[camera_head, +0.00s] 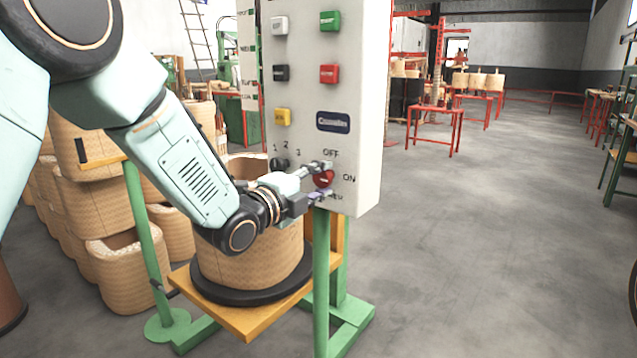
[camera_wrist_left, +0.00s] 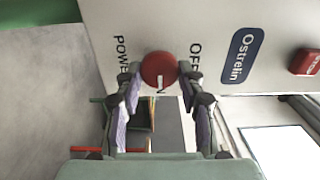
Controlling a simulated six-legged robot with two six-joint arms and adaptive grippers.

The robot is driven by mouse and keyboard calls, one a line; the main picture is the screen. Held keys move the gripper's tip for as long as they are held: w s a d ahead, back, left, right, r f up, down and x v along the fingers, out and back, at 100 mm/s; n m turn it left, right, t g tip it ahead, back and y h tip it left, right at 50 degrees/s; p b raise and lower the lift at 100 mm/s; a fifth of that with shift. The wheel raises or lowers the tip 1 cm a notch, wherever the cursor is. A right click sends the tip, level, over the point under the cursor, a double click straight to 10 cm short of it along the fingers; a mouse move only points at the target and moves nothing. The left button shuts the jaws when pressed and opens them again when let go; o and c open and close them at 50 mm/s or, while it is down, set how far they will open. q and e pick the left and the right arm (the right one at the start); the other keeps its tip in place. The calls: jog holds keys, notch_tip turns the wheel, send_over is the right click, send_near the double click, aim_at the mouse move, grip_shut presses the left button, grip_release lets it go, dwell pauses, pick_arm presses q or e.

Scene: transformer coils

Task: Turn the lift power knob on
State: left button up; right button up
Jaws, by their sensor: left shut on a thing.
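The red lift power knob (camera_head: 323,179) sits low on the white control panel (camera_head: 355,95), with OFF printed above it, ON to its right and POWER below, partly hidden. My left gripper (camera_head: 317,182) reaches in from the left and is shut on the knob, one finger above it and one below. In the left wrist view, the red knob (camera_wrist_left: 159,70) is between the two fingertips of my left gripper (camera_wrist_left: 160,78). A pale mark shows at the knob's lower edge there, toward the panel edge. My right gripper is in neither view.
Colored push buttons, including a red one (camera_head: 329,73), and a black selector (camera_head: 280,164) are on the same panel. A green post (camera_head: 321,285) stands below it. A tan coil (camera_head: 250,262) rests on a wooden stand behind my arm.

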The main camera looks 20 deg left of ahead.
pick_arm(q)
jog(key=shift+r, duration=0.2)
dwell(0.3)
jog(key=o, duration=0.8)
jog(key=shift+w, duration=0.1)
jog(key=o, duration=0.3)
jog(key=shift+f, duration=0.15)
jog(key=shift+o, duration=0.2)
jog(key=v, duration=1.2)
